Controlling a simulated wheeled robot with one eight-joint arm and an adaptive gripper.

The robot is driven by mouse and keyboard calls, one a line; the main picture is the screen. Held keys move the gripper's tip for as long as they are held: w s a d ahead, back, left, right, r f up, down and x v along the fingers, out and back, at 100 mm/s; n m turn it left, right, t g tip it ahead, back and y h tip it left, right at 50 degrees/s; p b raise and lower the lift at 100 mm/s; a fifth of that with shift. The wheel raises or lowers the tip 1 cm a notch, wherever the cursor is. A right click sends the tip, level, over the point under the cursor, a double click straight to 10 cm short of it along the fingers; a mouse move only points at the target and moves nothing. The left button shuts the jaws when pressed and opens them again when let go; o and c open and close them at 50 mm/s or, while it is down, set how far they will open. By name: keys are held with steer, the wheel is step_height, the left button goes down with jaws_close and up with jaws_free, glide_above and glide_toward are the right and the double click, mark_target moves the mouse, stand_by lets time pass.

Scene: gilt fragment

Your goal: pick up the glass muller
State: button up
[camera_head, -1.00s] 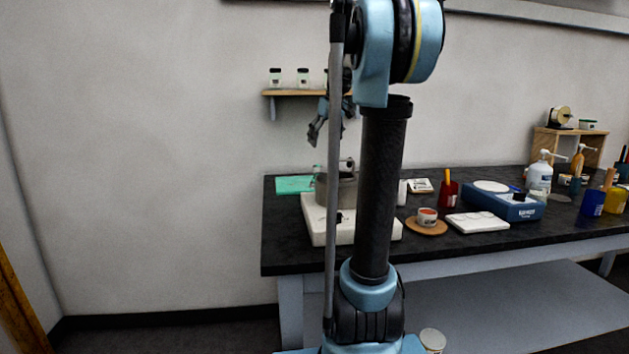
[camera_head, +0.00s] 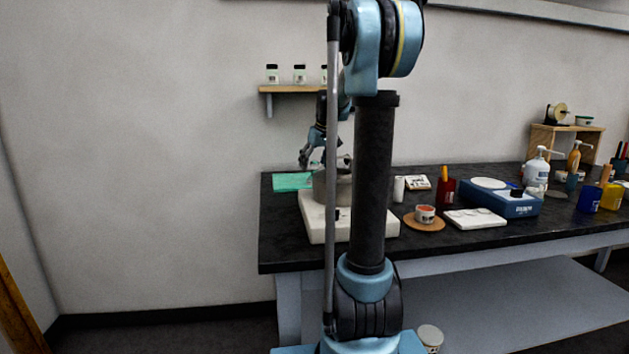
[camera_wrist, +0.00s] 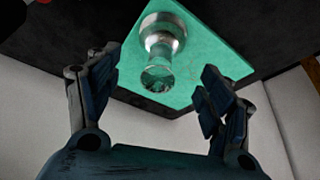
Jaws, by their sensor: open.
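The glass muller (camera_wrist: 160,62) shows in the wrist view, a clear knobbed piece with a wide pale end. It stands on a green mat (camera_wrist: 208,62), between and beyond my open fingers. My gripper (camera_wrist: 160,90) is open and empty, with a finger at each side of the view. In the head view my gripper (camera_head: 306,158) hangs just above the green mat (camera_head: 290,182) at the table's left end. The muller cannot be made out there.
A grey pot (camera_head: 325,186) on a white base (camera_head: 315,225) stands close to the right of the mat. A wall shelf (camera_head: 285,89) with small jars is above. A blue scale (camera_head: 510,204) and several bottles lie farther right on the black table (camera_head: 285,245).

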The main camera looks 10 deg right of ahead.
steer(key=x, duration=0.5)
steer(key=shift+w+d, duration=0.1)
steer(key=shift+w, duration=0.1)
steer(key=c, duration=1.4)
